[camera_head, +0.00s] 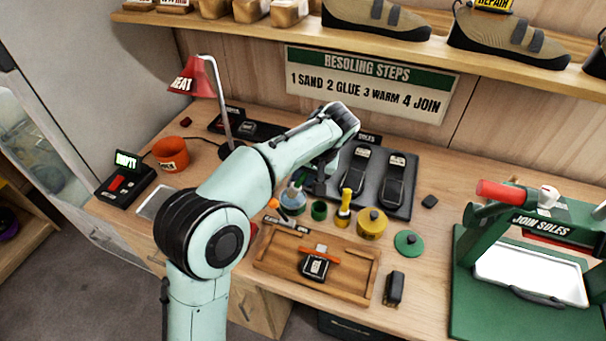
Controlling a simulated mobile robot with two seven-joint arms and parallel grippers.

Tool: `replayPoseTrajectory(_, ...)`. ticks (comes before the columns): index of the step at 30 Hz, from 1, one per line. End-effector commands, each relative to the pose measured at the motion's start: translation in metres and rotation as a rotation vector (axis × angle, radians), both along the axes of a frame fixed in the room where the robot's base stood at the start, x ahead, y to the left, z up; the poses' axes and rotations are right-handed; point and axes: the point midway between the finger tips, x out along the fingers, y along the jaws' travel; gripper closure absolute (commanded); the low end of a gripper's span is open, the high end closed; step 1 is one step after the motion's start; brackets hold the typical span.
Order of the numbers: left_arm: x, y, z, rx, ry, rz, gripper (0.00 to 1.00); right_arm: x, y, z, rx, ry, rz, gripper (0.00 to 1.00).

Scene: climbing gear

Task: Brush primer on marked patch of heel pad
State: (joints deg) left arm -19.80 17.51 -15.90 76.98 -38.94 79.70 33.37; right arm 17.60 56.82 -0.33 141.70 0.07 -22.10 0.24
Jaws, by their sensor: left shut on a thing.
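The heel pad (315,267) is small and dark with a pale-outlined patch, in a wooden tray (272,262). My left gripper (319,186) points down behind the tray, above a green pot (319,211) and right of a clear bluish jar (293,197). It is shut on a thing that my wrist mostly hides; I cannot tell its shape. A yellow-handled brush (344,204) stands upright just right of the gripper. My right gripper is not in view.
Two shoe soles lie on a dark mat (405,212) behind. A green press (470,290) stands right, a red lamp (197,78) left.

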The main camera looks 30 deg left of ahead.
Motion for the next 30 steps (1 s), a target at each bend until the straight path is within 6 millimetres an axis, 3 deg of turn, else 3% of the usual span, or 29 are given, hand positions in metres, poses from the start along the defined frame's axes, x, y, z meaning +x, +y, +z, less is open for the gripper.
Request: replayPoseTrajectory(30,0.000,0.000,-0.011,0.000,0.000,0.000,1.00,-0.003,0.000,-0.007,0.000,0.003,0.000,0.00)
